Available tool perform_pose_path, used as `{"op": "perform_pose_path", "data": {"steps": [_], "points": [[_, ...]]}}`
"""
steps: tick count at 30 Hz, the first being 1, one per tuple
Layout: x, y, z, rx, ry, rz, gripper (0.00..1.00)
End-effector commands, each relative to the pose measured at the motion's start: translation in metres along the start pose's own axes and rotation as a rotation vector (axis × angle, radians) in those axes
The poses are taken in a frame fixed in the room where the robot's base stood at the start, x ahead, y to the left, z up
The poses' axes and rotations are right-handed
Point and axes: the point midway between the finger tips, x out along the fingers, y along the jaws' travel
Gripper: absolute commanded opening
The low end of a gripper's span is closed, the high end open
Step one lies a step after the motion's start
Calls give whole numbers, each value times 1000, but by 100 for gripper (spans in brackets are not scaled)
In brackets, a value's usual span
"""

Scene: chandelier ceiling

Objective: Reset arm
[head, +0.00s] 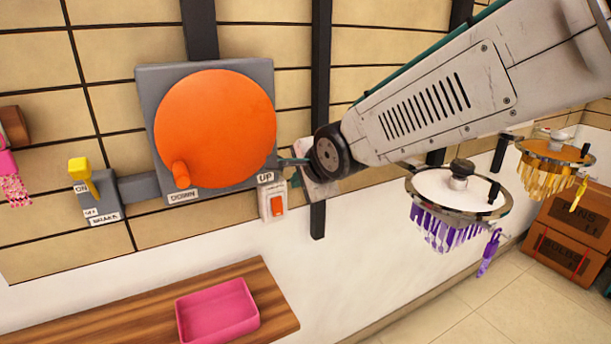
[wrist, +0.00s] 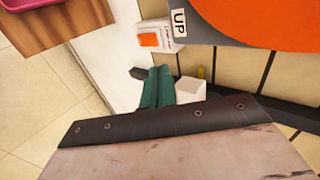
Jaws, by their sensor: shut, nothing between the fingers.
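My arm reaches in from the upper right in the head view. My gripper (head: 292,162) is partly hidden by its own wrist, at the right edge of the round orange wheel (head: 215,125). In the wrist view, the two teal fingers of my gripper (wrist: 158,72) lie side by side, shut and empty. They point toward the white switch box with an orange rocker (wrist: 150,39). The wheel (wrist: 275,18) fills the upper right of that view, beside an UP label (wrist: 179,22). Whether the fingers touch anything, I cannot tell.
A grey box with a yellow lever (head: 84,176) is on the wall at left. A pink tray (head: 218,312) sits on a wooden shelf (head: 120,318) below. Two chandeliers, purple (head: 440,228) and gold (head: 553,165), hang at right, near brown crates (head: 560,257).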

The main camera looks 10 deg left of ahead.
Motion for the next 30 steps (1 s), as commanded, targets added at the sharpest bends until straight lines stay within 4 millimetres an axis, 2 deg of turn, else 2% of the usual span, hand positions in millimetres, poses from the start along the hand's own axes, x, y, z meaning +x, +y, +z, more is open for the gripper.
{"op": "perform_pose_path", "data": {"steps": [2, 4, 6, 8, 11, 14, 18, 21, 24, 27, 30], "points": [[0, 4, 0, -64, 1, 21, 0], [0, 18, -1, -168, 2, 80, 0], [-2, 46, -2, -310, -10, 181, 0], [-15, 72, -6, -444, -31, 275, 0], [-54, 112, -29, -648, -83, 431, 0], [-108, 153, -57, -819, -165, 575, 0], [-193, 210, -87, -981, -321, 724, 0], [-248, 246, -96, -1035, -423, 778, 0], [-293, 276, -98, -1040, -480, 798, 0], [-322, 295, -98, -997, -467, 800, 0], [-337, 302, -102, -949, -401, 789, 0]]}}
